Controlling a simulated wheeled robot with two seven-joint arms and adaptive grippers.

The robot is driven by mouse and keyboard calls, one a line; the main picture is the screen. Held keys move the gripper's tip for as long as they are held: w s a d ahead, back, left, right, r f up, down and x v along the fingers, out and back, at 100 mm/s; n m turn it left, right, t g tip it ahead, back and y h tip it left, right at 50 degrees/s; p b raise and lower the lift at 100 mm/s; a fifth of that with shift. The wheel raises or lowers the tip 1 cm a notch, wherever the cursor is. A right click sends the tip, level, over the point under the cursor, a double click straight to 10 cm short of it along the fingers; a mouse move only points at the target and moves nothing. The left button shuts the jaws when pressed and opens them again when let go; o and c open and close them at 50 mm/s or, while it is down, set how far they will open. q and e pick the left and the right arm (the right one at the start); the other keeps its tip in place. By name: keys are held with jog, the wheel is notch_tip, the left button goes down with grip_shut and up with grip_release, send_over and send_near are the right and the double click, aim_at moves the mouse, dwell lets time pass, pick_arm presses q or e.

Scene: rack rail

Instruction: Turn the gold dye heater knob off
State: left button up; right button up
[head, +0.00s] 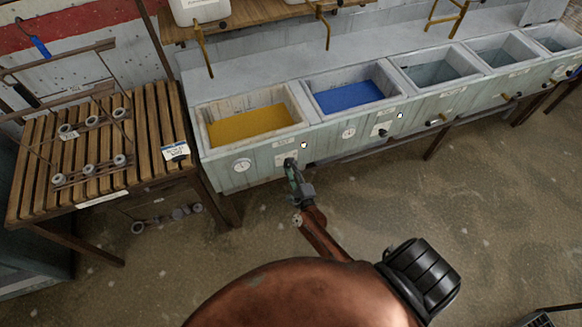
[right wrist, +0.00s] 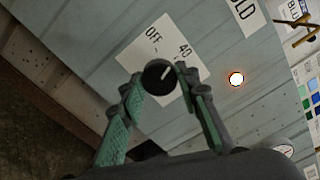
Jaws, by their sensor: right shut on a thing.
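My right gripper (right wrist: 160,80) is shut on the knob, one green-padded finger on each side. In the head view my right gripper (head: 291,166) reaches the panel below the gold dye basin (head: 252,122) and largely hides the knob. A lit lamp (right wrist: 236,79) shows beside the plate, also in the head view (head: 304,145). My left gripper is not in view.
A blue dye basin (head: 352,94) and several grey basins stand to the right along the same bench. A round dial (head: 242,165) is left of the knob. A slatted wooden table (head: 150,125) stands at left. The floor in front is clear.

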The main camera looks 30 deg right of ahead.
jog(key=shift+n+p, duration=1.15)
jog(key=shift+n, duration=3.05)
jog(key=o, duration=1.2)
jog(key=shift+c, duration=0.2)
jog(key=v, duration=1.2)
